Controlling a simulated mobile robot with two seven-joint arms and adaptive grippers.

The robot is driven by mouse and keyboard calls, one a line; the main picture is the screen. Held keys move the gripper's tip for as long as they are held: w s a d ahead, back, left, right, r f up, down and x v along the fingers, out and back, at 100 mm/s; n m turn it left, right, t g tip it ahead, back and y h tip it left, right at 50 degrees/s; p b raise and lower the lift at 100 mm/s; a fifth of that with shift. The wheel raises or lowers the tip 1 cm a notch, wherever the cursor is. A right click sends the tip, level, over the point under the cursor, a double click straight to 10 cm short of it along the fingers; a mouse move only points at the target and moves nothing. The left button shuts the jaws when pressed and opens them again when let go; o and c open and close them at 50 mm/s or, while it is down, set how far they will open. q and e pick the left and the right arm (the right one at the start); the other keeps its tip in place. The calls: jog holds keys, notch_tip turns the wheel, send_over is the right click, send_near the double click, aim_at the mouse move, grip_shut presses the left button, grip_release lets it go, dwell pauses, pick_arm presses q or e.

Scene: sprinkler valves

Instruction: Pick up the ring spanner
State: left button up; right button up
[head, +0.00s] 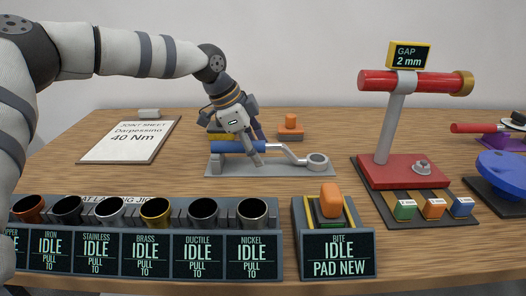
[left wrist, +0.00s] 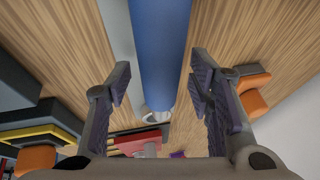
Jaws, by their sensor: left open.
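The ring spanner (head: 282,150) lies on a grey tray (head: 225,169) in the middle of the table. It has a blue handle at the left and a bent metallic shaft ending in a ring at the right. My left gripper (head: 254,154) points down at the right part of the handle and partly hides it. In the left wrist view, the open fingers of my left gripper (left wrist: 160,80) show one on each side of the blue handle (left wrist: 163,45), with gaps on both sides. My right gripper is not in view.
A row of metal cups (head: 204,212) and an orange-topped pad unit (head: 330,198) stand in front. A red gauge stand (head: 395,130) is to the right. A sign board (head: 130,140) lies at the back left. Yellow and orange items sit behind the tray.

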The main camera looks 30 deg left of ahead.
pick_arm(q)
jog(key=shift+r, duration=0.15)
grip_shut()
jog(key=shift+r, duration=0.25)
notch_tip(320, 180, up, 3)
jog(key=shift+w+f, duration=0.1)
jog(key=shift+f, duration=0.1)
jog(key=s+d+r+p, duration=0.2)
jog(key=s+d+r, duration=0.7)
jog(key=d+r, duration=0.1)
jog(key=shift+d, duration=0.45)
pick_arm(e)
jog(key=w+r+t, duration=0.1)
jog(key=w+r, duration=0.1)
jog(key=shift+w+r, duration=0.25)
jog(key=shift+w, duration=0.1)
